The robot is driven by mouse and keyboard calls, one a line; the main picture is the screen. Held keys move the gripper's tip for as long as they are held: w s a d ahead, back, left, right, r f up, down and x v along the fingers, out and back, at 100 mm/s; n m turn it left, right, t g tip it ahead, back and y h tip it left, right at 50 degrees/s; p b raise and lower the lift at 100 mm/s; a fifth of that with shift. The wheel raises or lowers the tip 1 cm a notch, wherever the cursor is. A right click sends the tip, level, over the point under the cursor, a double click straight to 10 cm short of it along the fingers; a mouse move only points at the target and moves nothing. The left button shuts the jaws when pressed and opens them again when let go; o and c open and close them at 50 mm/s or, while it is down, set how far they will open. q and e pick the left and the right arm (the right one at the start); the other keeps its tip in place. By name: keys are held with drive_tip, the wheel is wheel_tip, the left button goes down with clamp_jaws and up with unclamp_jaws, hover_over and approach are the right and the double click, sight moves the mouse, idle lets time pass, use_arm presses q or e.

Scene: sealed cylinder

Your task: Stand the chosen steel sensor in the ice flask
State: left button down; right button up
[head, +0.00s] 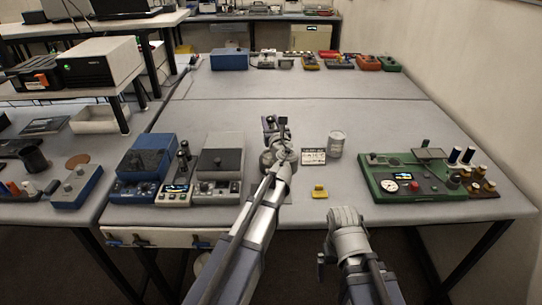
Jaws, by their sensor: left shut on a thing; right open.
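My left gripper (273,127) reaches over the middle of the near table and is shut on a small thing. The fingers and wrist largely hide it, so I cannot tell whether it is a steel sensor. A pale grey metallic can (335,145) stands upright to the right of that gripper, apart from it; I cannot tell whether it is the ice flask. My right gripper (345,218) is low in the view, at the table's front edge, open and empty, its fingers hard to make out.
A small dark and white panel (313,157) is left of the can, with a yellow item (319,192) in front. A green instrument board (415,177) with spools beside it fills the right. Blue (146,163) and grey (219,162) boxed instruments stand left.

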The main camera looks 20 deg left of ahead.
use_arm(q)
drive_tip(key=shift+f+b, duration=4.85)
drive_tip(key=shift+f, duration=0.15)
drive_tip(key=shift+f, duration=0.1)
drive_tip(key=shift+f, duration=0.15)
drive_tip(key=c, duration=0.5)
unclamp_jaws()
drive_tip(key=shift+r, duration=0.3)
drive_tip(key=v, duration=1.2)
